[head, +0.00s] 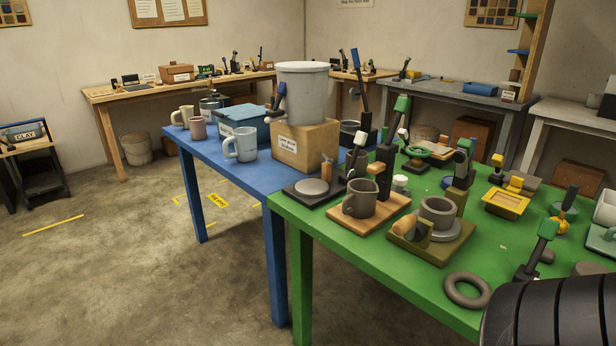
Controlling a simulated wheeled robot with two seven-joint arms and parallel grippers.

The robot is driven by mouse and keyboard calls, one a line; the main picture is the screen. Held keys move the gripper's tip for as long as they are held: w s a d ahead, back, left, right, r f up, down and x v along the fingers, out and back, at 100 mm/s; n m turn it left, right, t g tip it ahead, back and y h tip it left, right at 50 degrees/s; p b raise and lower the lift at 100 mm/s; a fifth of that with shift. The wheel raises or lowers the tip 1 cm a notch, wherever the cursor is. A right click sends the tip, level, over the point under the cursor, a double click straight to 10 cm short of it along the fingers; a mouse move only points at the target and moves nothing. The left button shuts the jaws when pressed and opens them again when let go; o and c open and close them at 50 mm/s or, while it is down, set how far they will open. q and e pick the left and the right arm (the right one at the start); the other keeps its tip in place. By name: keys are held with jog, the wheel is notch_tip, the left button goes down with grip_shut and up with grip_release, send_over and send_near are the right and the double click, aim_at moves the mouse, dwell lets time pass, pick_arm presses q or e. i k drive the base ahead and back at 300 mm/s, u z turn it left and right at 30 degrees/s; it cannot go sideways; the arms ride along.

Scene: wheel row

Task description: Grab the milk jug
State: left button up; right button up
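No jug here is marked as the milk jug, so I cannot tell for sure which one it is. A pale blue-grey jug (241,145) with a handle on its left stands upright on the blue table (235,176), near its front edge. A dark grey jug or mug (360,199) stands on a wooden board (370,215) on the green table, with its handle also to the left. Neither of my grippers is in view, and nothing is seen holding either vessel.
A cardboard box (303,148) bearing a large grey bucket (302,92) stands right of the pale jug. Two small mugs (198,127) (183,116) and a blue-lidded box (247,118) are close by. The green table (395,270) is crowded with lever devices and a grey ring (467,290).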

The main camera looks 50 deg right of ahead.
aim_at(360, 201)
jog(key=i, duration=2.05)
jog(key=z, duration=4.75)
